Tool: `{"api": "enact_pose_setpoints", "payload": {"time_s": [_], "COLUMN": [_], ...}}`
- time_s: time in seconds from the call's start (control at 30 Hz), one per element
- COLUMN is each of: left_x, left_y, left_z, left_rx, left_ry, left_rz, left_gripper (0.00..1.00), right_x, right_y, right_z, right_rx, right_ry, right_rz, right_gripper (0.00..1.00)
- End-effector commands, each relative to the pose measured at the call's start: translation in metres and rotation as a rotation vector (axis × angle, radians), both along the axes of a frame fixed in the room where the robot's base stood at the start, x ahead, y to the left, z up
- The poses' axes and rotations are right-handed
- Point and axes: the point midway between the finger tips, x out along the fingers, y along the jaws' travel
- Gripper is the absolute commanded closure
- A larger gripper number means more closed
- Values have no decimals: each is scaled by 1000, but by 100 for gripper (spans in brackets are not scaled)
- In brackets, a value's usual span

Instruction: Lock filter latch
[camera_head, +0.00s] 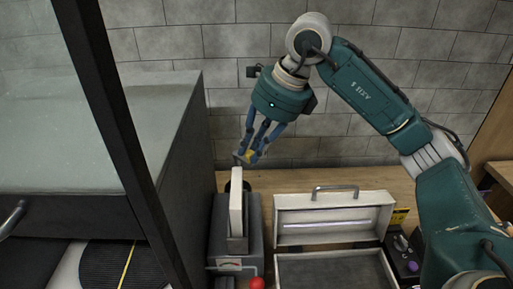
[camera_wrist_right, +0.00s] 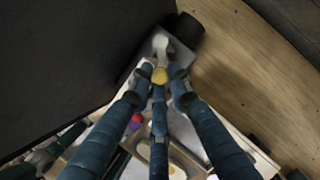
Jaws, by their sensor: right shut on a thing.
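My right gripper (camera_head: 250,156) reaches down from the upper right, its blue fingers closed around a small yellow piece (camera_head: 254,155) with a grey part beside it. In the right wrist view the yellow piece (camera_wrist_right: 160,75) sits between the fingertips, in front of a pale grey part (camera_wrist_right: 161,43); this looks like the latch, but the fingers hide much of it. Just below the fingertips in the head view, a white upright panel (camera_head: 236,203), likely the filter, stands in a dark grey machine (camera_head: 250,245). My left gripper is not visible in the head view.
A tall dark cabinet (camera_head: 186,150) stands close on the left. An open white case (camera_head: 332,214) with a handle is to the right on the wooden bench. A red knob (camera_head: 257,283) is at the machine's front. A tiled wall is behind.

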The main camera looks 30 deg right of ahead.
Motion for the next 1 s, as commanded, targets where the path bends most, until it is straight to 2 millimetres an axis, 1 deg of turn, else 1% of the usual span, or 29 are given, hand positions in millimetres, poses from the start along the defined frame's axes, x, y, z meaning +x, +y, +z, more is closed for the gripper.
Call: {"api": "enact_pose_setpoints", "payload": {"time_s": [0.03,0.3,0.6,0.8,1.0], "left_x": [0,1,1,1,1], "left_y": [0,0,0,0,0], "left_z": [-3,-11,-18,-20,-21], "left_rx": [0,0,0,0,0], "left_ry": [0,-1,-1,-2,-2], "left_rz": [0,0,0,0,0], "left_gripper": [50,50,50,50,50], "right_x": [1,-1,0,2,3], "right_y": [4,17,30,35,38], "right_z": [2,3,4,5,5], "right_rx": [2,4,7,9,10], "right_ry": [-12,-13,-13,-13,-11], "right_rz": [-43,-298,-551,-669,-739], "right_gripper": [100,100,100,100,100]}}
